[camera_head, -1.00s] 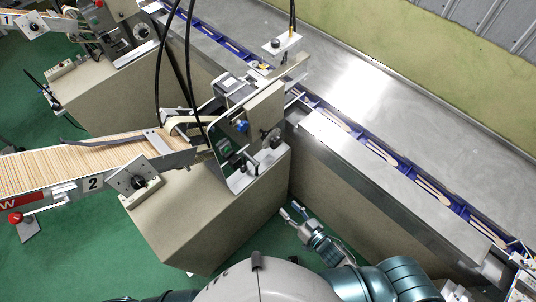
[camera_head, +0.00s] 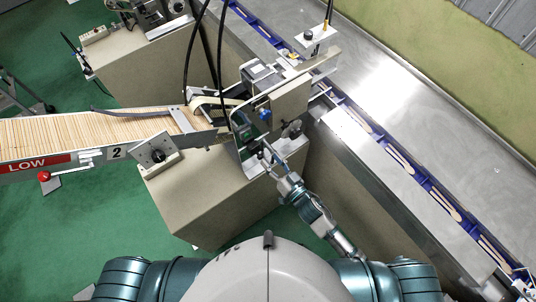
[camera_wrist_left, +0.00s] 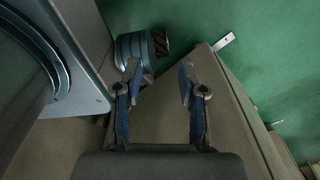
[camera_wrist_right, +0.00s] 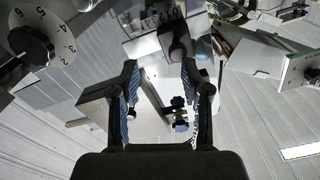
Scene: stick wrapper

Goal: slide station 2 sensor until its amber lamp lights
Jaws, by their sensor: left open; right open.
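Station 2 (camera_head: 117,153) is the machine with the stick-filled chute across the middle of the head view. A white plate (camera_head: 318,38) with a black knob and a cable stands at its far end over the conveyor; it seems to carry the sensor. I cannot make out a lit amber lamp. My right gripper (camera_head: 268,152) is at the machine's near face, below the blue knob (camera_head: 264,114), open and empty. In the right wrist view, its fingers (camera_wrist_right: 163,90) frame small dark knobs (camera_wrist_right: 179,102). My left gripper (camera_wrist_left: 158,85) is open and empty above a beige cabinet (camera_wrist_left: 160,118).
The conveyor with blue carriers (camera_head: 405,163) runs diagonally along the right. A steel cover (camera_head: 385,175) lies beside it. A control box with a dial (camera_head: 157,155) sits left of the right gripper. Two black cables hang over the machine.

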